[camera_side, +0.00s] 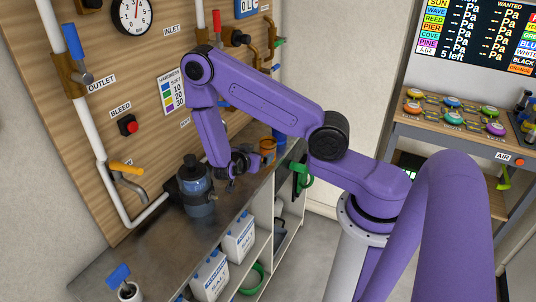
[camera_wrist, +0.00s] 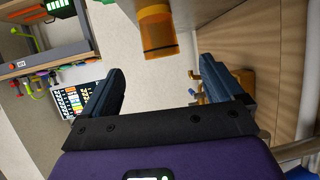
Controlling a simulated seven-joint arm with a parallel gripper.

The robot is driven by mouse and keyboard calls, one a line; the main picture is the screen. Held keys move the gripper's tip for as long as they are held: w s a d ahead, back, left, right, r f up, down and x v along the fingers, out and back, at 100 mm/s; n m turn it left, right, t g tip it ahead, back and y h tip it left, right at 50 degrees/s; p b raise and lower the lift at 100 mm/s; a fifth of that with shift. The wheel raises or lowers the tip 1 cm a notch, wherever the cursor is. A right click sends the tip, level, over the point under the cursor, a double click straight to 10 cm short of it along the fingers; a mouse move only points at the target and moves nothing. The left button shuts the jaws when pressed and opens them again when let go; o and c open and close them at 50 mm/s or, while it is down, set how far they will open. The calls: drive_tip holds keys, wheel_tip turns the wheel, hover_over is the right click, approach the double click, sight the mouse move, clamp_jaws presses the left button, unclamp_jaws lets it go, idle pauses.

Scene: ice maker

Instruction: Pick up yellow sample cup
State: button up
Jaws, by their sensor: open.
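The yellow sample cup (camera_side: 267,146) looks orange-yellow and stands on the metal counter, close to the far end, in the side view. In the wrist view the cup (camera_wrist: 158,34) shows at the top, ahead of the fingertips and roughly in line with the space between them. My gripper (camera_side: 238,167) is just left of the cup in the side view, near the blue-grey filter housing. In the wrist view my gripper (camera_wrist: 163,66) has its fingers wide apart with nothing between them. The cup is apart from both fingers.
The dark-topped blue-grey housing (camera_side: 195,188) stands on the counter left of my gripper. A wooden panel (camera_side: 140,70) with pipes and valves rises behind. A green handle (camera_side: 303,176) hangs at the counter's edge. Salt jugs (camera_side: 238,240) sit on the shelf below. The near counter is mostly clear.

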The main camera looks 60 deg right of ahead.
drive_tip(key=shift+s+d, duration=0.1)
approach(271, 143)
drive_tip(key=shift+d+f, duration=0.5)
drive_tip(key=shift+x, duration=2.95)
drive_tip(key=shift+r, duration=0.2)
drive_tip(key=c, duration=1.1)
